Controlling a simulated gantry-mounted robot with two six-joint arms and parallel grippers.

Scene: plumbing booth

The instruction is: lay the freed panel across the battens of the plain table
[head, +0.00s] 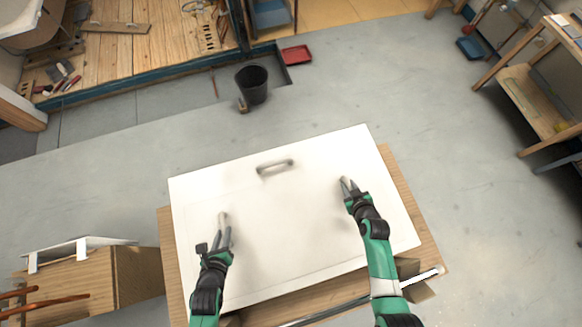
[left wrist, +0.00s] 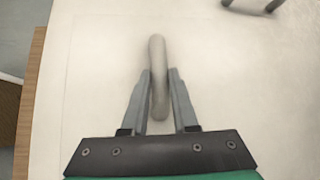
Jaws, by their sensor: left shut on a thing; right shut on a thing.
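The white panel (head: 290,215) is broad and flat, with a grey handle (head: 275,167) near its far edge. It spans most of the wooden plain table (head: 405,190), turned slightly against it. My left gripper (head: 224,232) is shut on a bar-shaped handle on the panel's left part. In the left wrist view this handle (left wrist: 157,48) stands between the two fingers (left wrist: 159,80). My right gripper (head: 349,190) is shut on a matching handle at the panel's right part, mostly hidden by the fingers. The panel hides the battens beneath it; I cannot tell whether it touches them.
A wooden box with a white top (head: 95,245) and copper pipes stands at the lower left. A black bucket (head: 252,83) and red tray (head: 297,55) are on the floor beyond. A wooden shelf (head: 535,100) stands at right. Grey floor around the table is clear.

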